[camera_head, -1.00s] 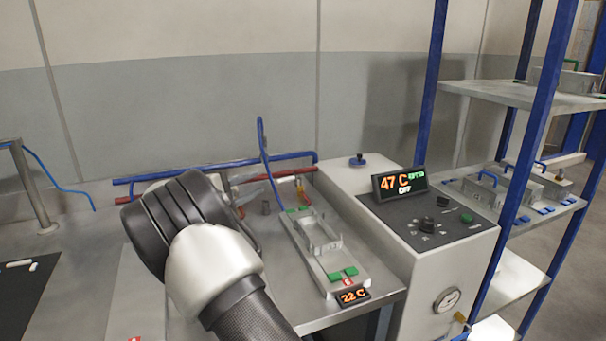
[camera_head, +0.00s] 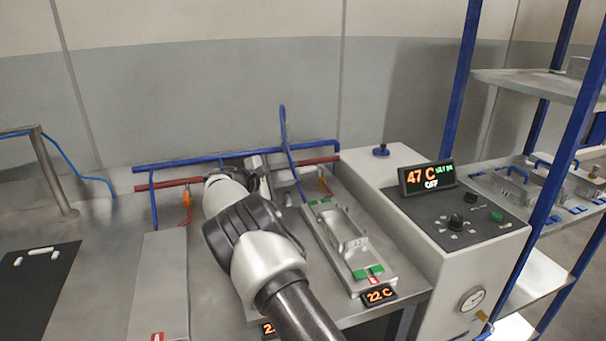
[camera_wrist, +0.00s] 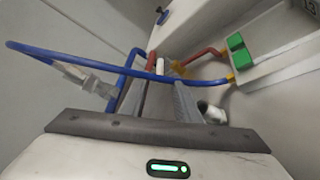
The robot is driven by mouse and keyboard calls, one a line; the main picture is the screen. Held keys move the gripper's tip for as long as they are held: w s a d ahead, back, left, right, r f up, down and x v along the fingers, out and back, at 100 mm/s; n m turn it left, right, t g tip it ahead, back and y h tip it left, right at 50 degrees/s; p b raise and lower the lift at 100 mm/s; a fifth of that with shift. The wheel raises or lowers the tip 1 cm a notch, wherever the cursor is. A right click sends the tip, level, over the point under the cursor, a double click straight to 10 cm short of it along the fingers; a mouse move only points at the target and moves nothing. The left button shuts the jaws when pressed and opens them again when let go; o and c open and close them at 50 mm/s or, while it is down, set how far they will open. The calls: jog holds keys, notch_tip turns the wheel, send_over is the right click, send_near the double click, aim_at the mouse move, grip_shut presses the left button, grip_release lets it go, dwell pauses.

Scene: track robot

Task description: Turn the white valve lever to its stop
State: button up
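A small white piece (camera_wrist: 178,67), which looks like the valve lever, shows in the wrist view by the red and blue pipes, just past my fingertips. My gripper (camera_wrist: 162,92) has its two grey fingers apart, with a gap between them. I see no contact with the white piece, and a blue hose crosses in front of it. In the head view my gripper (camera_head: 262,172) is at the pipes along the back of the bench, mostly hidden by my own arm. The lever cannot be made out clearly there.
A blue hose (camera_head: 284,130) loops up beside the gripper. A metal fixture (camera_head: 345,238) with green clamps lies right of my arm. A control cabinet (camera_head: 450,250) reading 47 C stands further right. A flat grey plate (camera_head: 160,285) lies left.

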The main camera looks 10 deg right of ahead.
aim_at(303, 171)
jog(key=shift+x, duration=2.55)
grip_shut()
